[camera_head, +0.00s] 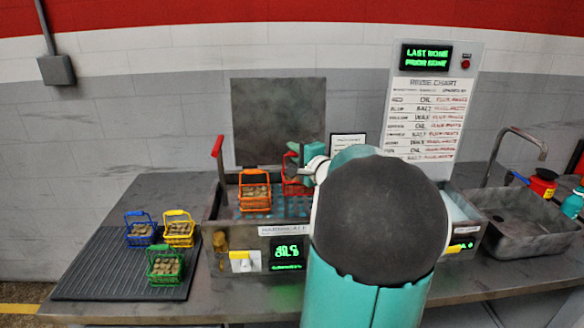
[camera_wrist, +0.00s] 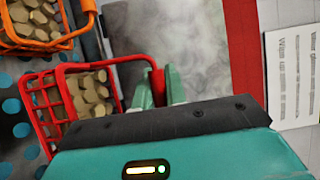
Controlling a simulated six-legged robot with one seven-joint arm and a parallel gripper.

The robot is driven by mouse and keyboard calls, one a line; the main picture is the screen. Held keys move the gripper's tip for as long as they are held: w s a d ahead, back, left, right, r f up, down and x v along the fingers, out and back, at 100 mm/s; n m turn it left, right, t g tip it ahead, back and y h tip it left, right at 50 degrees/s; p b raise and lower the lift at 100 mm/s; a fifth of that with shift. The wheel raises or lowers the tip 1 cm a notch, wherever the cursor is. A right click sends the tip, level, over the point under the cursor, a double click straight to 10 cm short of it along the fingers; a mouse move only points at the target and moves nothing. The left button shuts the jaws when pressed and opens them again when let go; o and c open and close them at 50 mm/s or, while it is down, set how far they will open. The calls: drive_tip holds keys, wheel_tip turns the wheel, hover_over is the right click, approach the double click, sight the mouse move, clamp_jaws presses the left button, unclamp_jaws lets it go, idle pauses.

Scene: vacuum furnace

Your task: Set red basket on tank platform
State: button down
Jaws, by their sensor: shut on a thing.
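The red basket (camera_wrist: 68,98) holds several tan cylindrical pieces. My gripper (camera_wrist: 162,88) is shut on its red handle in the wrist view. In the head view the red basket (camera_head: 294,180) is partly hidden behind my arm, beside the orange basket.
The orange basket (camera_head: 255,190) stands filled on the platform, close to the red one. Blue (camera_head: 139,234), yellow (camera_head: 179,233) and green (camera_head: 164,266) baskets stand on the ribbed mat (camera_head: 95,270) at left. The raised lid (camera_head: 278,120) is behind. A sink (camera_head: 525,230) is at right.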

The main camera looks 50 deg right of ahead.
drive_tip(key=shift+d+f, duration=0.95)
drive_tip(key=shift+f, duration=0.1)
drive_tip(key=shift+d+f, duration=0.15)
drive_tip(key=shift+f, duration=1.55)
drive_tip(key=shift+f, duration=0.2)
drive_tip(key=c, duration=1.4)
unclamp_jaws()
drive_tip(key=shift+c, duration=0.2)
drive_tip(key=shift+r, duration=0.2)
drive_tip(key=v, duration=1.2)
